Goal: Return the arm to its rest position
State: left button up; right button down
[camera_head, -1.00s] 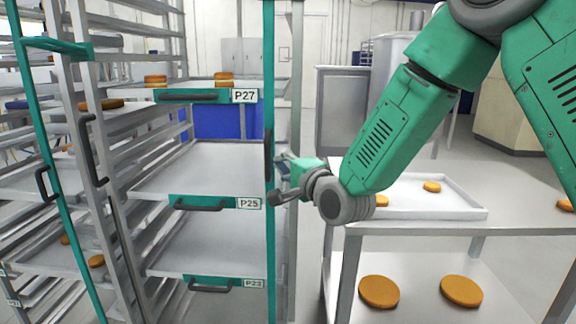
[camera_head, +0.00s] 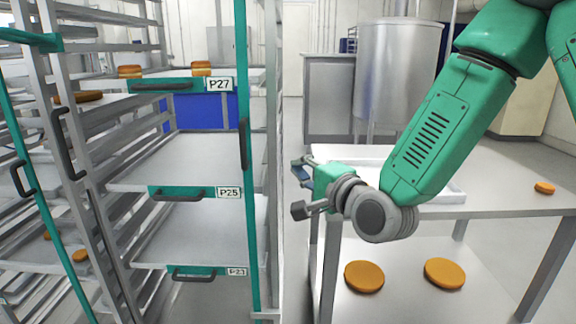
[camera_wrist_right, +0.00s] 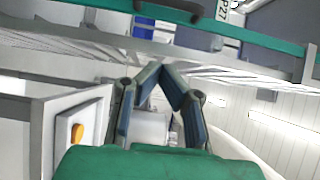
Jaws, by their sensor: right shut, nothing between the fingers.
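My right arm comes in from the upper right in the head view. My right gripper (camera_head: 300,172) is beside the table's left end, to the right of the rack's green post. In the right wrist view my right gripper (camera_wrist_right: 162,72) has its fingertips together with nothing between them. My left gripper is not in view.
The rack has trays labelled P27 (camera_head: 180,85), P25 (camera_head: 183,193) and P23 (camera_head: 196,272); the P27 tray bears filled rounds (camera_head: 130,72). A table (camera_head: 500,180) holds a white tray (camera_head: 452,192), partly hidden by my arm. Rounds (camera_head: 364,277) lie on its lower shelf.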

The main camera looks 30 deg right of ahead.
jog(key=s+a+f+n+g, duration=0.1)
jog(key=s+f+n+g, duration=0.2)
jog(key=f, duration=0.6)
jog(key=s+a+f+n+g, duration=0.1)
jog(key=s+f+n+g, duration=0.25)
jog(key=f, duration=0.55)
jog(key=s+a+f+n+g, duration=0.1)
jog(key=s+f+n+g, duration=0.25)
jog(key=f, duration=0.55)
jog(key=s+a+f+n+g, duration=0.1)
jog(key=s+f+n+g, duration=0.2)
jog(key=s+f, duration=0.4)
jog(key=s+f+n+g+h, duration=0.1)
jog(key=s+f+n+g, duration=0.3)
jog(key=s, duration=1.1)
notch_tip(320, 180, down, 4)
jog(key=shift+a+r+n, duration=0.1)
jog(key=shift+a+n, duration=0.25)
jog(key=shift+n, duration=0.25)
jog(key=shift+d, duration=0.1)
